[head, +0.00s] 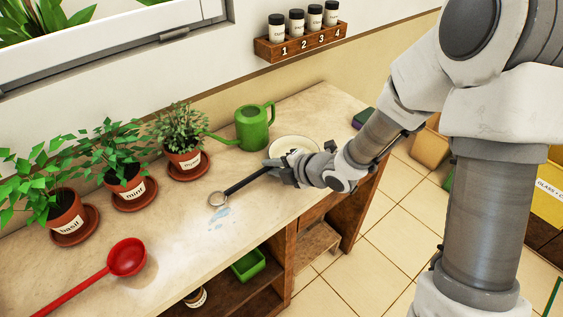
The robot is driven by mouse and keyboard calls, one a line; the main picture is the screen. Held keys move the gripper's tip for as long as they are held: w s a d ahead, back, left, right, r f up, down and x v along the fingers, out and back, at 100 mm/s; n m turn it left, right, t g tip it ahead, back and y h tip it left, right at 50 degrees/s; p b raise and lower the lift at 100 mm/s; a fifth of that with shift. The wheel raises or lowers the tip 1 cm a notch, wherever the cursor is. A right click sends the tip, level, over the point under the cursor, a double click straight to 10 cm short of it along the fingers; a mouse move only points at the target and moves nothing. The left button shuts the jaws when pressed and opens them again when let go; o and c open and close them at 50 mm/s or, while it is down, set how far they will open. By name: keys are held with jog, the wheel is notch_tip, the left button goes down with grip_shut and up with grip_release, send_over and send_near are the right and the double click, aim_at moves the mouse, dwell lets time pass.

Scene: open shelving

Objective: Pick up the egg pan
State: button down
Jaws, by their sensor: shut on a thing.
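A small round item with a metal rim and a long dark handle, which looks like the egg pan (218,199), is over the pale worktop (175,236). My gripper (272,168) is shut on the far end of its handle. The handle slants down to the left from the fingers to the round end. The fingers hide the end of the handle. I cannot tell whether the round end touches the worktop or is just above it.
A white plate (296,142) lies behind my gripper, with a green watering can (252,128) to its left. Potted basil (66,212), mint (125,182) and another herb (183,159) line the wall. A red ladle (127,257) lies at the front left. Pale-blue marks (222,212) show near the pan.

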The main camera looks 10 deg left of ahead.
jog(key=shift+r, duration=0.15)
notch_tip(320, 180, up, 5)
jog(key=shift+f+p, duration=0.2)
jog(key=shift+p, duration=0.6)
jog(key=d+r+p, duration=0.3)
jog(key=d+r, duration=0.3)
jog(key=d, duration=0.5)
jog(key=shift+d+p, duration=0.35)
jog(key=shift+r, duration=0.1)
